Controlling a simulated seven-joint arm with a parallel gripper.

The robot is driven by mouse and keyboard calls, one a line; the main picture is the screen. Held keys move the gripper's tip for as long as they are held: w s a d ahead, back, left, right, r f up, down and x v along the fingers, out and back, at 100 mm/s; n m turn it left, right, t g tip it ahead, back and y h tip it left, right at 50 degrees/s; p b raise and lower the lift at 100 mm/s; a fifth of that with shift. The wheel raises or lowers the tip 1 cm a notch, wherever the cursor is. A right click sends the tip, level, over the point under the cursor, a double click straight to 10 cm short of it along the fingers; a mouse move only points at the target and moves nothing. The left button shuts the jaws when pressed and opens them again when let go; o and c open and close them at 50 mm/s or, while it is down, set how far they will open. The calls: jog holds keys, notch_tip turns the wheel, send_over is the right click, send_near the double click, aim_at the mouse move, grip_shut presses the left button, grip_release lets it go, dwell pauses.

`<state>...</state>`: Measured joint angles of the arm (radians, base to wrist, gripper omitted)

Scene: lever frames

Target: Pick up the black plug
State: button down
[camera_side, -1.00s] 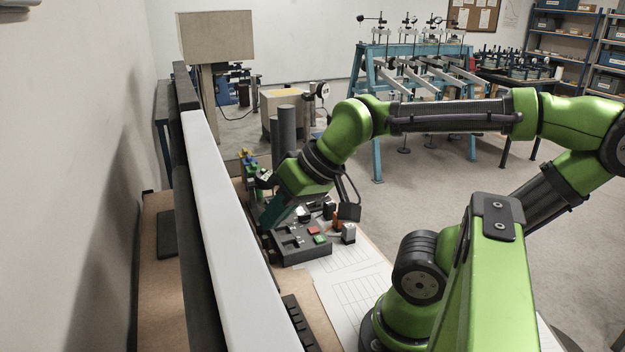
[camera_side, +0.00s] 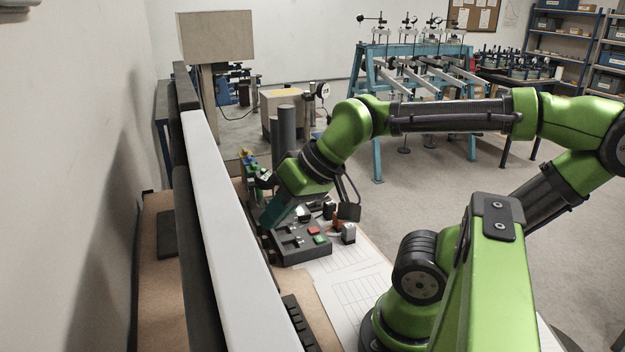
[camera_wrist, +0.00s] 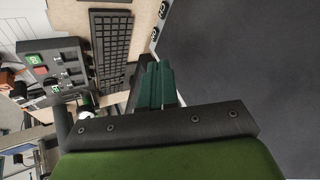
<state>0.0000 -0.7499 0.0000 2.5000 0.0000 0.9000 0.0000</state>
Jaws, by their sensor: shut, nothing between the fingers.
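My gripper (camera_side: 273,213) points down at the left side of the dark control box (camera_side: 290,254) in the side view. In the wrist view its teal fingers (camera_wrist: 159,84) are together, with nothing seen between them. No black plug can be made out for certain. A small black block (camera_side: 329,209) stands behind the box in the side view, right of my gripper and apart from it; I cannot tell whether it is the plug. The spot just below my fingertips is hidden in the side view.
The control box, with red and green buttons, also shows in the wrist view (camera_wrist: 55,70). A black keyboard (camera_wrist: 112,47) lies beside it. A long white-topped panel (camera_side: 228,225) runs close on the left. Paper sheets (camera_side: 345,282) lie flat at the front right.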

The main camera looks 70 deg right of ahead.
jog(key=c, duration=0.7)
grip_release()
jog(key=m+g+h, duration=0.2)
jog(key=m+g, duration=0.5)
jog(key=m, duration=1.6)
send_over(330, 202)
notch_tip(330, 202, down, 7)
notch_tip(330, 202, down, 16)
jog(key=shift+f, duration=0.2)
